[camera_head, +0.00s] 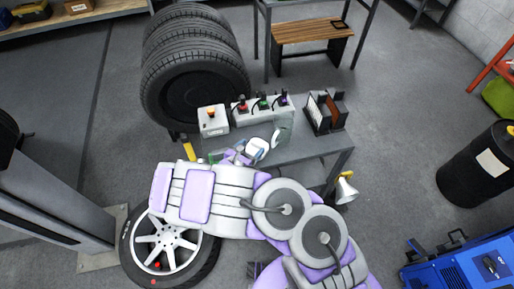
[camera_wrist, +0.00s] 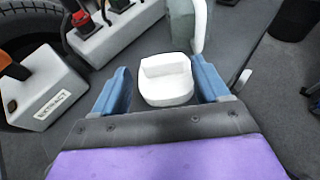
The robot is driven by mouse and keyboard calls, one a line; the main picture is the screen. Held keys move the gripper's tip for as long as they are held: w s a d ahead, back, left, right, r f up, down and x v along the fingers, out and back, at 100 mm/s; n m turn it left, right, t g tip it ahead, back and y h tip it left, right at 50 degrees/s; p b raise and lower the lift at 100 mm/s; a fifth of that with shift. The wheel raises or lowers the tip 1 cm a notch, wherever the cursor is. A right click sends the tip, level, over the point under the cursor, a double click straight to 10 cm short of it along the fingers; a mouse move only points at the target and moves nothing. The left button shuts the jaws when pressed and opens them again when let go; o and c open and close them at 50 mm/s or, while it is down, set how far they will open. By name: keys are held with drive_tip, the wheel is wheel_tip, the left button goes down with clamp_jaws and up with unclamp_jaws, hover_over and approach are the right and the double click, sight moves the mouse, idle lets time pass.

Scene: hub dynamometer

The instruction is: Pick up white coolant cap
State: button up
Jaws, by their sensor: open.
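The white coolant cap (camera_wrist: 166,84) is a squat white piece with a raised back part. In the wrist view it lies between the two blue fingers of my gripper (camera_wrist: 160,66). The fingers are open, with a gap showing on the left; the right finger is very close to the cap, and I cannot tell whether it touches. In the head view the cap (camera_head: 257,147) shows on the grey table (camera_head: 310,150), at my gripper (camera_head: 246,152). My arm hides part of the table there.
A grey-green container (camera_wrist: 181,22) with a white curved part stands just behind the cap. A switch box (camera_head: 262,109) with several coloured levers and a white box with an orange knob (camera_head: 213,121) stand at the back left. A dark rack (camera_head: 325,111) stands right.

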sight(256, 144)
drive_tip(key=b+x, duration=0.1)
drive_tip(key=x, duration=0.3)
drive_tip(key=shift+s+d+f, duration=0.1)
drive_tip(key=shift+f, duration=0.05)
drive_tip(key=shift+w+d+f, duration=0.1)
drive_tip(key=shift+w+d, duration=0.1)
drive_tip(key=shift+w, duration=0.35)
drive_tip(key=shift+c, duration=0.2)
drive_tip(key=c, duration=1)
